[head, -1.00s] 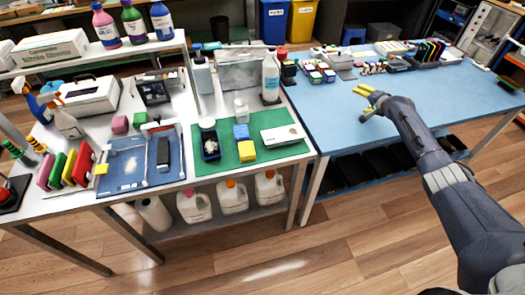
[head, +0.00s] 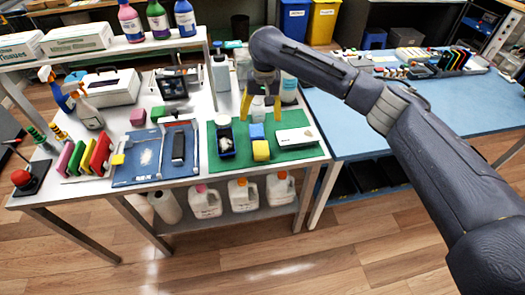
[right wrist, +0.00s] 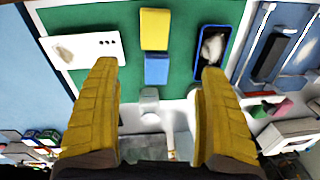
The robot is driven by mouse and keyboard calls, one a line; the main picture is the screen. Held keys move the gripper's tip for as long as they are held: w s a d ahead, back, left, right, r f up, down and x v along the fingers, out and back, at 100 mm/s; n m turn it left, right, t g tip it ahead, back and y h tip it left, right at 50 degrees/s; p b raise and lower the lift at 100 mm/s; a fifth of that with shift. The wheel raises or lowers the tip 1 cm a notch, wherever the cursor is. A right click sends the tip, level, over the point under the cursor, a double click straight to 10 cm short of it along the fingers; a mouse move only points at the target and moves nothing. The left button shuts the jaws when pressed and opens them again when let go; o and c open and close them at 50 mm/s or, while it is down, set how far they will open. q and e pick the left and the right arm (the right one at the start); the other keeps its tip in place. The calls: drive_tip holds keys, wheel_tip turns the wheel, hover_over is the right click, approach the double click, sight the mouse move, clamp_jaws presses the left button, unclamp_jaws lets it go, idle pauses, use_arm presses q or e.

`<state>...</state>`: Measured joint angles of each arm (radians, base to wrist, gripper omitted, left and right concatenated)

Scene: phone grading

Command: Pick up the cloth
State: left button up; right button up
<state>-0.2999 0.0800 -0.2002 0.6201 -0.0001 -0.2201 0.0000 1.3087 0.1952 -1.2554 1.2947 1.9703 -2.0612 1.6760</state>
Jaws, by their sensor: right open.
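No item is plainly a cloth. A green mat (head: 290,154) on the white table bears a blue block (head: 257,131), a yellow block (head: 261,151), a small dark-blue tray (head: 226,153) and a white slab (head: 293,137). A crumpled whitish piece (right wrist: 214,46) lies in the tray; I cannot tell if it is cloth. My right gripper (head: 261,108) is open and empty, pointing down above the mat's back edge. In the right wrist view the blue block (right wrist: 156,69) and yellow block (right wrist: 155,28) lie between and beyond its fingers. My left gripper is out of view.
A small whitish jar (right wrist: 149,100) stands behind the blue block. Bottles (head: 221,73) stand at the table's back. A blue mat (head: 130,172) with a dark phone (head: 178,146) lies to the left. The blue table (head: 440,125) has free room at right.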

sight(261, 148)
drive_tip(key=shift+h, duration=0.4)
drive_tip(key=f, duration=1)
drive_tip(key=s+f, duration=0.1)
drive_tip(key=f, duration=0.5)
drive_tip(key=shift+s+f, duration=0.1)
drive_tip(key=c, duration=1)
